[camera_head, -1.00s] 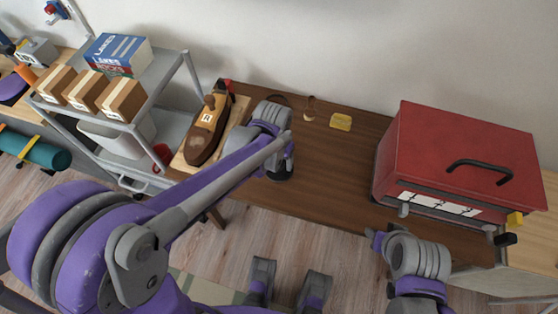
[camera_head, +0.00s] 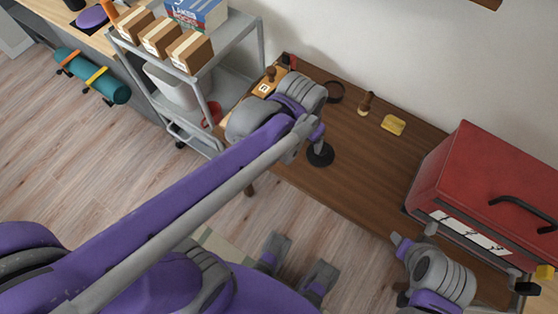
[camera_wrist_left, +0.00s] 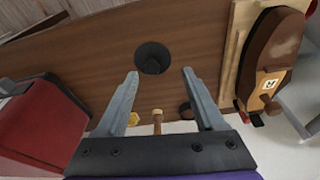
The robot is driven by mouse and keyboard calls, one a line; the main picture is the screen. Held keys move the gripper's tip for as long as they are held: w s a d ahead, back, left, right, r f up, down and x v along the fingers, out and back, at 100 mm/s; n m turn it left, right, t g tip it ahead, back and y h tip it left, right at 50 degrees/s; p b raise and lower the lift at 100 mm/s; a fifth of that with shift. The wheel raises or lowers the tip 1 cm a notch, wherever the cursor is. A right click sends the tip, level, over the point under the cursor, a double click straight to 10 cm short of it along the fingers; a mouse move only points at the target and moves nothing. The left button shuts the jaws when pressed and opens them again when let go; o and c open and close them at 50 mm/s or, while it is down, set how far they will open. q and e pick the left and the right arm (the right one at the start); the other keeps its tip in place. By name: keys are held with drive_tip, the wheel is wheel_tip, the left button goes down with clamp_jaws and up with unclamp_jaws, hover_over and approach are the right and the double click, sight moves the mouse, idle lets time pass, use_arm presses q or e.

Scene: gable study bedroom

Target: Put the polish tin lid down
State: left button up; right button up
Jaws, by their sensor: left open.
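A black disc (camera_head: 320,154), which looks like the polish tin lid, lies flat on the brown desk (camera_head: 350,185). It also shows in the left wrist view as a black disc (camera_wrist_left: 152,57) with desk around it. My left gripper (camera_wrist_left: 161,73) is open and empty, its fingers apart and the disc showing just beyond the tips. In the head view my left wrist hides the gap between gripper and disc. A dark round item (camera_head: 335,92), maybe the tin, lies farther back. My right arm shows at lower right; its finger state is unclear.
A brush (camera_head: 366,104) and a yellow sponge (camera_head: 393,125) are at the desk's back. A red toolbox (camera_head: 480,180) stands right. A brown shoe (camera_wrist_left: 270,55) rests on a board (camera_wrist_left: 238,45). A grey cart (camera_head: 205,85) stands left. The desk's middle is clear.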

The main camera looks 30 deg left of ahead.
use_arm(q)
drive_tip(key=s+a+f+n+t, duration=0.1)
drive_tip(key=s+a, duration=0.1)
drive_tip(key=s, duration=0.2)
drive_tip(key=s+a+f+t, duration=0.1)
drive_tip(key=s+f, duration=0.1)
drive_tip(key=s, duration=0.3)
drive_tip(key=shift+s+a+f+n, duration=0.25)
drive_tip(key=shift+a+n, duration=0.1)
drive_tip(key=shift+n, duration=0.05)
wheel_tip(320, 180, up, 9)
drive_tip(key=w+p, duration=0.1)
drive_tip(key=p, duration=0.7)
drive_tip(key=shift+w+t, duration=0.35)
drive_tip(key=shift+t, duration=0.05)
drive_tip(key=shift+w, duration=0.1)
